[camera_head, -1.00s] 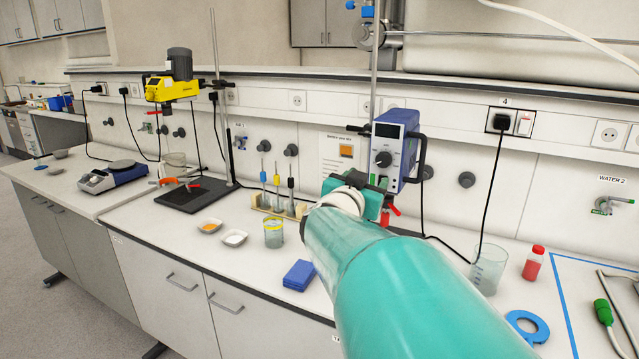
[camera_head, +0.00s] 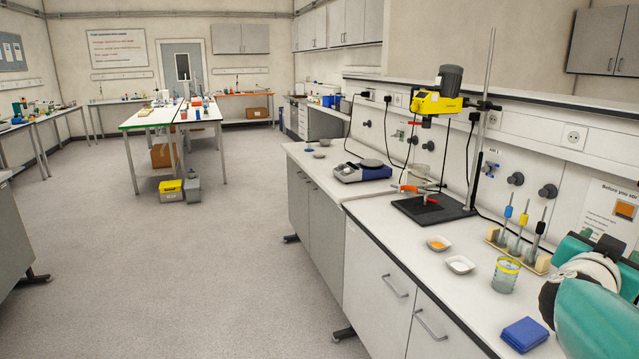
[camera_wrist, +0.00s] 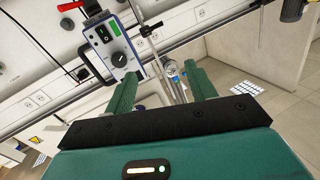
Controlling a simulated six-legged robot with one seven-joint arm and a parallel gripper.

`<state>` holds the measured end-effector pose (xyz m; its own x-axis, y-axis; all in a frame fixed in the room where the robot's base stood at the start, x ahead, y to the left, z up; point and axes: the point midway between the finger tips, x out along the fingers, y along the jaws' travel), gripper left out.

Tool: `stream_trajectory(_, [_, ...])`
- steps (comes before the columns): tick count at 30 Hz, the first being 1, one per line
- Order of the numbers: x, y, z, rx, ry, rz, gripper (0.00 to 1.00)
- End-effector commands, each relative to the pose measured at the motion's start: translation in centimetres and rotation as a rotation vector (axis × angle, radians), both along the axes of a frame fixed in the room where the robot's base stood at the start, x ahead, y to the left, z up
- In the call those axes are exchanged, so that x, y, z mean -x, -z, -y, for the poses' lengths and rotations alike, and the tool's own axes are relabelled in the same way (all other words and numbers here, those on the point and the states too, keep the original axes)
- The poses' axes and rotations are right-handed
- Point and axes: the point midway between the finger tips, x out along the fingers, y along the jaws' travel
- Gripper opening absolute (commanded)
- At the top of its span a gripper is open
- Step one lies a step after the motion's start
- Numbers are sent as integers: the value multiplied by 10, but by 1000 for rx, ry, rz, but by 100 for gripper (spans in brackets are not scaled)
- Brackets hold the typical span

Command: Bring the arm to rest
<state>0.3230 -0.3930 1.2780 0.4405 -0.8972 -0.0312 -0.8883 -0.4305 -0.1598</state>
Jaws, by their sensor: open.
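My gripper (camera_wrist: 162,90) shows in the wrist view with its two green fingers spread apart and nothing between them. Behind the fingers is a blue and white stirrer control box (camera_wrist: 118,50) with a dial; the view is tilted. In the head view my teal arm reaches in at the lower right corner, over the bench (camera_head: 405,265); its fingertips are out of that picture.
Near my arm on the bench are a glass beaker with a yellow rim (camera_head: 505,275), a blue pad (camera_head: 524,335), a pipette rack (camera_head: 517,250) and two small dishes. A yellow stirrer (camera_head: 437,103) stands farther back. The floor (camera_head: 190,270) to the left is clear.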

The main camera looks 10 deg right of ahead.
Motion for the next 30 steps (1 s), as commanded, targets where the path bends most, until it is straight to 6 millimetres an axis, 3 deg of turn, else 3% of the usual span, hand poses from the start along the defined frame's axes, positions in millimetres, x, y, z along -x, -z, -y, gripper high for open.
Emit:
stream_trajectory(3, [-50,7,-64,-51,-272,-22,56])
stream_trajectory(6, [-80,19,-126,-109,-493,-73,56])
stream_trajectory(9, [-94,38,-191,-175,-696,-159,56])
stream_trajectory(14, [-84,79,-293,-291,-968,-377,56])
stream_trajectory(18, [-40,123,-361,-384,-1109,-648,56])
stream_trajectory(21, [-5,147,-384,-424,-1129,-830,56])
stream_trajectory(24, [21,162,-392,-445,-1113,-952,56])
stream_trajectory(30, [37,169,-393,-457,-1090,-1023,56])
